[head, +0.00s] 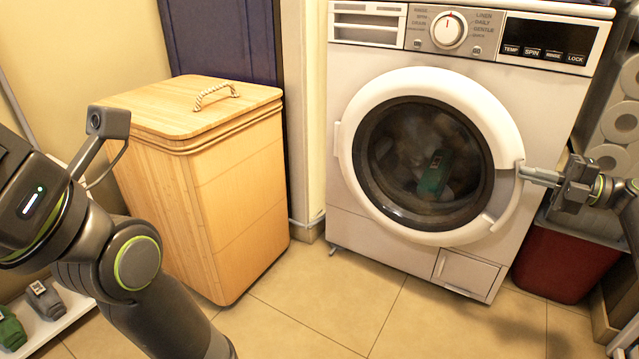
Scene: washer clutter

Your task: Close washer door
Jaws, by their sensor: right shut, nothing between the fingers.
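The white washer (352,95) stands at the centre right. Its round door has a white ring (365,195) and dark glass (385,140), with the hinge on the left side. The door lies flush or nearly flush with the front; I cannot tell whether it is latched. Some laundry, partly green, shows dimly through the glass. My right gripper (526,174) is shut and empty, its fingertips at the right edge of the door ring by the grey handle recess, touching or almost touching it. My left arm comes in at the left, but its gripper fingers are not visible.
A lidded wooden hamper (235,190) stands left of the washer, near my left arm. A red bin (560,262) and several paper rolls (610,158) crowd the right side by my right arm. The tiled floor (340,310) in front is clear.

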